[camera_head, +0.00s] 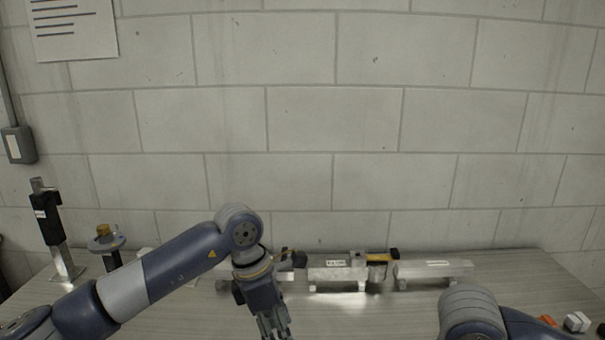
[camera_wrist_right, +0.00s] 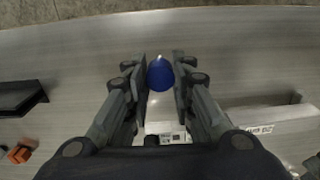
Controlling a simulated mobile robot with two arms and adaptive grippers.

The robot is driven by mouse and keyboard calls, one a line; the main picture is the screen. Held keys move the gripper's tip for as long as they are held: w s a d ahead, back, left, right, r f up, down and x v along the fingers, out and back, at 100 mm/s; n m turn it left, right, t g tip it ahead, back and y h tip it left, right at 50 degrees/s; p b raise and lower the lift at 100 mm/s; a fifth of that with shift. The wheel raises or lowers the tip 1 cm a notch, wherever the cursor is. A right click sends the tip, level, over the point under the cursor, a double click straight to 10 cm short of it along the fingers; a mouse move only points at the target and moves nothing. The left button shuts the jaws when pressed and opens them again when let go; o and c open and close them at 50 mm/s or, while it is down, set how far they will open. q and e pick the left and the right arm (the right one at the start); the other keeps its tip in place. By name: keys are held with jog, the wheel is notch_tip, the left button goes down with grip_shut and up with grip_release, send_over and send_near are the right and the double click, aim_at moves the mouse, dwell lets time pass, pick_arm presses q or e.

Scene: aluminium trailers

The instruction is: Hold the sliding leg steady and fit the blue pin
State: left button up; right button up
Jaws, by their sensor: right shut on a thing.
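In the right wrist view, my right gripper (camera_wrist_right: 160,88) is shut on the blue pin (camera_wrist_right: 160,72), whose rounded blue end shows between the two fingers. The right gripper is out of the head view. My left gripper (camera_head: 273,324) points down over the table at the lower edge of the head view; its fingertips are cut off, and I cannot tell what is between them. A labelled aluminium piece (camera_head: 338,270) lies on the table to the right of it. I cannot tell for sure which piece is the sliding leg.
Another aluminium bar (camera_head: 433,269) lies to the right on the table (camera_head: 390,312). A black and silver upright post (camera_head: 48,219) stands at the far left. Small white blocks (camera_head: 577,321) lie at the right edge. A block wall closes off the back.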

pick_arm(q)
jog(key=s+a+m+y, duration=0.1)
jog(key=s+a+y, duration=0.1)
jog(key=shift+f+m+y, duration=0.15)
jog(key=shift+m+y, duration=0.25)
notch_tip(320, 180, down, 12)
jog(key=shift+d+r, duration=0.1)
jog(key=shift+r, duration=0.05)
jog(key=shift+c, duration=0.3)
jog(key=c, duration=1.3)
dwell(0.4)
